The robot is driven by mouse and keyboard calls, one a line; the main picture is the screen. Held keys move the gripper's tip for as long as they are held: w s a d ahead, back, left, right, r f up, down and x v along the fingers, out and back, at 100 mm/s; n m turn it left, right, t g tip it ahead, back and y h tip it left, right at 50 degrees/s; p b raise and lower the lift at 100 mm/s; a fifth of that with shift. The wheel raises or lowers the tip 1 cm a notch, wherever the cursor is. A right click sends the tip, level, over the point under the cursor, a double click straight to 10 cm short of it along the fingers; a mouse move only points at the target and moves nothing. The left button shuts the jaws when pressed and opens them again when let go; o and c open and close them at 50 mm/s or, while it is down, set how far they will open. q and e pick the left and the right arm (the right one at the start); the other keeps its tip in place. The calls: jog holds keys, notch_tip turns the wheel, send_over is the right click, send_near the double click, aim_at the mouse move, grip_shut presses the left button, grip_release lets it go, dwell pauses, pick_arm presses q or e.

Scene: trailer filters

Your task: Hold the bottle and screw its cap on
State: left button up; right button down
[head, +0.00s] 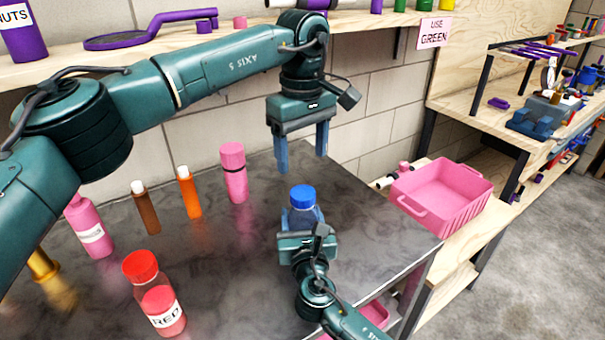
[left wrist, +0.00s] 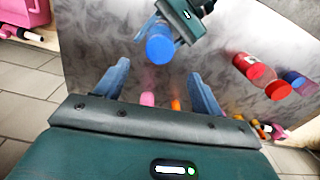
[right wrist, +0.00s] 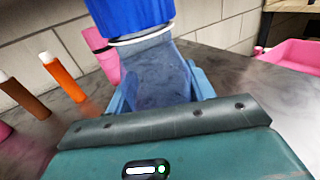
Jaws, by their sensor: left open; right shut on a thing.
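A clear bluish bottle (right wrist: 158,75) stands upright on the metal table, with a blue cap (head: 302,196) on top. In the right wrist view the cap (right wrist: 130,16) sits above a pale ring at the neck; I cannot tell how tight it is. My right gripper (head: 302,224) is shut around the bottle's body, which partly hides it. My left gripper (head: 301,160) points down, open and empty, above the cap and apart from it. In the left wrist view the cap (left wrist: 159,46) shows just beyond the spread fingertips (left wrist: 158,74).
A red-capped bottle (head: 155,295), an orange bottle (head: 189,195), a brown bottle (head: 146,210) and pink bottles (head: 234,175) stand left on the table (head: 245,265). A pink crate (head: 440,196) sits at the right. A shelf (head: 150,50) runs behind.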

pick_arm(q)
jog(key=shift+r, duration=1.7)
pick_arm(e)
jog(key=shift+c, duration=2.3)
grip_release()
jog(key=shift+s, duration=0.1)
pick_arm(q)
jog(key=shift+r, duration=0.1)
pick_arm(e)
jog(key=s+d, duration=0.1)
jog(key=s, duration=1.2)
jog(key=shift+d, duration=0.3)
